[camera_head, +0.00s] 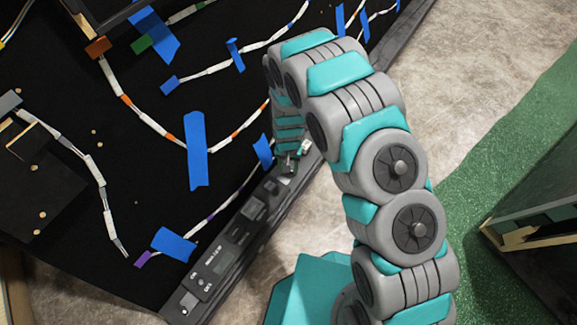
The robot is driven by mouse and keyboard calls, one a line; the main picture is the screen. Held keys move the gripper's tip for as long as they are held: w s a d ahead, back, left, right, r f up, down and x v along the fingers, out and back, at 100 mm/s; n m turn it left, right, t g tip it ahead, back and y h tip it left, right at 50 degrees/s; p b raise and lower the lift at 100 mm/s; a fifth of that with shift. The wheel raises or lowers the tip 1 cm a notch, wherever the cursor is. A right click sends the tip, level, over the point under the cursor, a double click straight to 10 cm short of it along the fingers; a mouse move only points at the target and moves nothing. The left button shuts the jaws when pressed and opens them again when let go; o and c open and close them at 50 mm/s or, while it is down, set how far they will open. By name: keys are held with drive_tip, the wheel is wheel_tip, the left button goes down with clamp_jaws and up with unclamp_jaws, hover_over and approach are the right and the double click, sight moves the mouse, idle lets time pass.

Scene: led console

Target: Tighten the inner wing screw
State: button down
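My gripper (290,163) is at the end of my grey and teal arm, which arches over from the lower right. It points down at the right edge of the black board, by the dark console strip (228,240) with its small labels and panels. The fingers are small and partly hidden by my arm, so I cannot tell whether they are open or shut or touch anything. I cannot make out a wing screw; the spot at the fingertips is too small to read.
The black board (110,210) carries white cable strips, blue tape pieces (196,150) and coloured connectors. A dark, wood-edged box (535,225) stands at the right on green carpet (480,170). Bare concrete floor (475,70) lies between the board and carpet.

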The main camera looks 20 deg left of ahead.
drive_tip(key=m, duration=0.4)
drive_tip(key=shift+w+r+m, duration=0.1)
drive_tip(key=shift+w+m, duration=0.05)
drive_tip(key=shift+m, duration=0.25)
idle(0.4)
drive_tip(key=shift+c, duration=1.6)
unclamp_jaws()
wheel_tip(320, 180, up, 7)
drive_tip(key=shift+r+p, duration=0.15)
drive_tip(key=shift+p, duration=0.2)
drive_tip(key=shift+r, duration=0.2)
